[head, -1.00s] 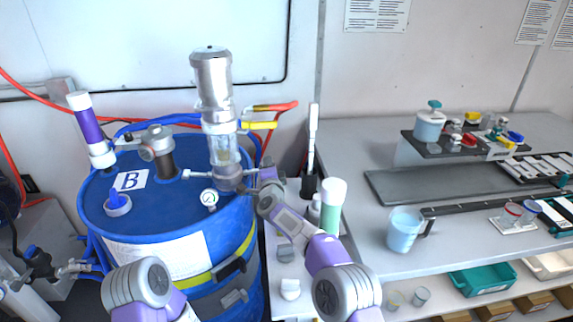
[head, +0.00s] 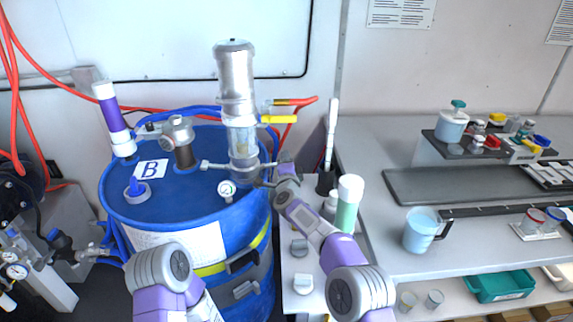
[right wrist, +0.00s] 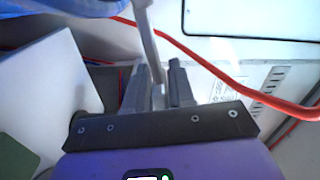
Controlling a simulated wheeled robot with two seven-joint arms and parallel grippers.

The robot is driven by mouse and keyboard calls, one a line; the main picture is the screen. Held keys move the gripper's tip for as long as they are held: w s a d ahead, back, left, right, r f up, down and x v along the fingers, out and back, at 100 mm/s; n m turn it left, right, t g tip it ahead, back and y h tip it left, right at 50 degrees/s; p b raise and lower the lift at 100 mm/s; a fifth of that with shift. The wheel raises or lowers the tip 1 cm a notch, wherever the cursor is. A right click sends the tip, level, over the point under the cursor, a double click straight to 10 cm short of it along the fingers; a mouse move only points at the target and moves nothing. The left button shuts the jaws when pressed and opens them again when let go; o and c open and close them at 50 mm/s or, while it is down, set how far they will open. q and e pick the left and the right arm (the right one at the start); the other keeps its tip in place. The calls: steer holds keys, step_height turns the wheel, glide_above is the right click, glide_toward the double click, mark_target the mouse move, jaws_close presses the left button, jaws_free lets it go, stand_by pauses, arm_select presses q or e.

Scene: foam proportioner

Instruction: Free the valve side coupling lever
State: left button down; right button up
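The clear and metal pump unit (head: 236,105) stands upright on the blue drum (head: 190,205) marked B. Small metal fittings are at its foot, beside a round gauge (head: 227,188). My right gripper (head: 277,172) is at the right of that foot, at the drum's rim. In the right wrist view, a slim grey bar, seemingly the coupling lever (right wrist: 148,35), runs down between the fingers of my right gripper (right wrist: 159,72), which look closed about it. The lever's far end is out of that view. My left arm shows at the bottom, but its gripper is not in view.
A red hose (right wrist: 240,85) passes close behind the right fingers. A bench with a jug (head: 421,230) is further right. Gauges and a hose coupling (head: 85,253) are left of the drum.

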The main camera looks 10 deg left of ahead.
steer(key=shift+s, duration=0.15)
steer(key=s+d, duration=0.1)
steer(key=s, duration=0.6)
steer(key=shift+b, duration=0.45)
steer(key=shift+d, duration=0.1)
steer(key=shift+r, duration=0.1)
